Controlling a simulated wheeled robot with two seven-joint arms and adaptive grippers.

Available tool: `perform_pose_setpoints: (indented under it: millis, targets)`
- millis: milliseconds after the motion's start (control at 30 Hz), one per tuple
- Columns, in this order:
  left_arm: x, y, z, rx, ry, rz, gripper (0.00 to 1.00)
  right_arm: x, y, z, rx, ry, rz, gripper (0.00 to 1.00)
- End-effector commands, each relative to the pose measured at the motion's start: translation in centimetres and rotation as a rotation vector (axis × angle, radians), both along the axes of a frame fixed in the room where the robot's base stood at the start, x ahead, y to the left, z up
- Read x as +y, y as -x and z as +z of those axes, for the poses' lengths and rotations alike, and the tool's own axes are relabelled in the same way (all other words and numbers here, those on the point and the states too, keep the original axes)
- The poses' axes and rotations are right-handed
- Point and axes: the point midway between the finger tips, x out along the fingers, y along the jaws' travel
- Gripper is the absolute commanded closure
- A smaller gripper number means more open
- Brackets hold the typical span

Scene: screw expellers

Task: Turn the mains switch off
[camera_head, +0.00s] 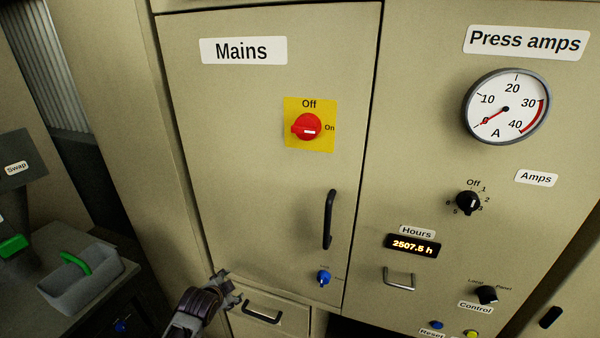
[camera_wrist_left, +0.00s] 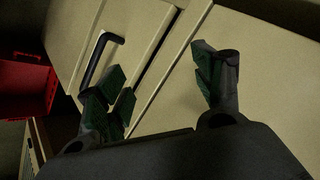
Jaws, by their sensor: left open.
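The red mains switch (camera_head: 308,127) sits on a yellow plate (camera_head: 322,145) on the cabinet door under the "Mains" label (camera_head: 243,50). Its white mark points right, towards "On"; "Off" is printed above it. My left gripper (camera_head: 226,286) is low at the left, near the door's bottom edge, below and left of the switch and well apart from it. In the left wrist view its fingers (camera_wrist_left: 162,92) are spread with nothing between them. The switch does not show in that view. My right gripper is in neither view.
A black door handle (camera_head: 329,220) and a blue lock knob (camera_head: 323,277) are below the switch. A drawer with a black handle (camera_head: 262,315) is beside my left gripper. Right are an ammeter (camera_head: 506,107) and several knobs. A grey bin (camera_head: 80,285) stands at left.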

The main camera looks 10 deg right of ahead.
Motion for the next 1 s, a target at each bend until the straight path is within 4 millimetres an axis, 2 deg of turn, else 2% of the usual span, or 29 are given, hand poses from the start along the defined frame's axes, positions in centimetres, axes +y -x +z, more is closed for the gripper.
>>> perform_pose_setpoints:
  millis: [33,100,500,700,1000]
  targets:
    - [-0.7,-0.3,2.4,-0.031,-0.012,-0.029,0.32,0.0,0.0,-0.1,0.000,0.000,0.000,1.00]
    - [-1.5,-0.5,5.3,-0.067,-0.033,-0.066,0.32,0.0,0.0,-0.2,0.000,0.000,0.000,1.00]
    - [-5.9,0.7,21.3,-0.302,-0.207,-0.304,0.32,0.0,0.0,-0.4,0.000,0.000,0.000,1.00]
    - [-7.8,1.3,26.8,-0.418,-0.316,-0.414,0.32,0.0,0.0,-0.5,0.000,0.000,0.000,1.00]
    - [-10.2,2.7,34.0,-0.589,-0.501,-0.562,0.32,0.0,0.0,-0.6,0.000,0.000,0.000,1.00]
